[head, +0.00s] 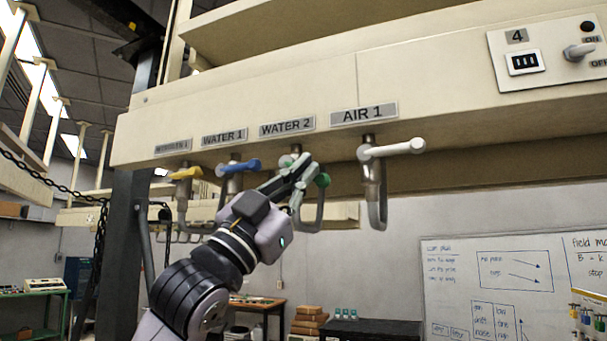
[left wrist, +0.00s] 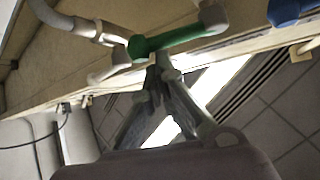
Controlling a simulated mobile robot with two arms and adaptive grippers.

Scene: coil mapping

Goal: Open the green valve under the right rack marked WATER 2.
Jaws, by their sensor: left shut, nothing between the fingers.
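The green valve handle (head: 322,180) sits under the rack edge below the WATER 2 label (head: 287,127), mostly hidden behind my left gripper in the head view. In the left wrist view the green handle (left wrist: 165,42) lies across the top, slightly slanted, with a pale end at right. My left gripper (head: 309,165) reaches up from below in front of this valve. Its fingers are shut with nothing between them. In the left wrist view the fingertips (left wrist: 161,72) are just below the handle; I cannot tell whether they touch it. My right gripper is not in view.
A blue valve (head: 240,165) and a yellow valve (head: 186,173) hang left of the green one. A white AIR 1 valve (head: 392,149) hangs close on the right. The cream rack (head: 430,75) is overhead. A whiteboard (head: 480,275) is on the back wall.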

